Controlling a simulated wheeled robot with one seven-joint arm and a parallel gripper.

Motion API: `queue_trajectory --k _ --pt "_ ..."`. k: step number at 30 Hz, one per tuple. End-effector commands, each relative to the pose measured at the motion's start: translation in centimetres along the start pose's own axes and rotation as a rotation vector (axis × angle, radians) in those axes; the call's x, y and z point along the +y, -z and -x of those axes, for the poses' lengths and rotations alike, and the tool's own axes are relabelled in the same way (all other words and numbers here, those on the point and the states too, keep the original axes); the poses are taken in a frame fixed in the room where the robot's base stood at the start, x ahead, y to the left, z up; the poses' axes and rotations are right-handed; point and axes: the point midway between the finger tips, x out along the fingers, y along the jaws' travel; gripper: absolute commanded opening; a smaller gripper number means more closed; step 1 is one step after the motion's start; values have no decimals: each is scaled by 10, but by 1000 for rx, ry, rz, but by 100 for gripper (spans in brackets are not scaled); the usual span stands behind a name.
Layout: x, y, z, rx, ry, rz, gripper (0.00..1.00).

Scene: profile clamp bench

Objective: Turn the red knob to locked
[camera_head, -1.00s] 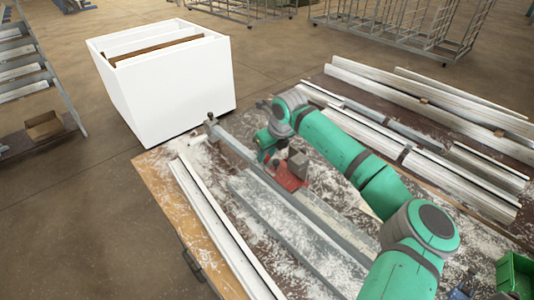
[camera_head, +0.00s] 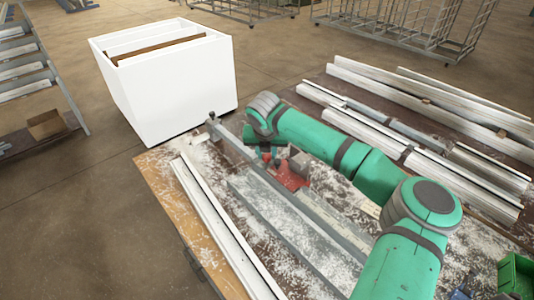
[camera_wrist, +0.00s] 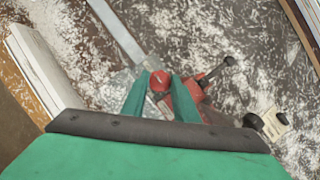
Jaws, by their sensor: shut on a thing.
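The red knob (camera_wrist: 159,79) shows in the wrist view between the two green fingertips of my gripper (camera_wrist: 160,88), which is shut on it. The knob belongs to a red clamp (camera_head: 292,174) on the bench, beside a long grey bar (camera_head: 243,153). The clamp's red body also shows in the wrist view (camera_wrist: 193,90), just right of the fingers, with a dark-ended handle (camera_wrist: 229,60) reaching up and right. In the head view my gripper (camera_head: 268,156) is small and partly hidden by my arm. I cannot read any lock marking on the knob.
Pale metal profiles (camera_head: 430,100) lie along the bench's far right side, and another white profile (camera_head: 225,228) along its left. A white bin (camera_head: 175,92) stands beyond the bench. A green crate (camera_head: 517,275) sits at lower right. White shavings are scattered over the bench.

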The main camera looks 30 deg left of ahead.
Motion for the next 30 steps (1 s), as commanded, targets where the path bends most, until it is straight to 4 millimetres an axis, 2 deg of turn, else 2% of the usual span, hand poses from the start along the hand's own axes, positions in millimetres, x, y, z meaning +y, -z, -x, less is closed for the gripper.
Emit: queue_trajectory --k 15,16,18,30 --pt "0 1 -1 3 9 -20 5" --pt "0 1 -1 3 9 -20 29" --pt "0 1 -1 3 9 -20 45" --pt "0 0 6 0 8 -19 45"
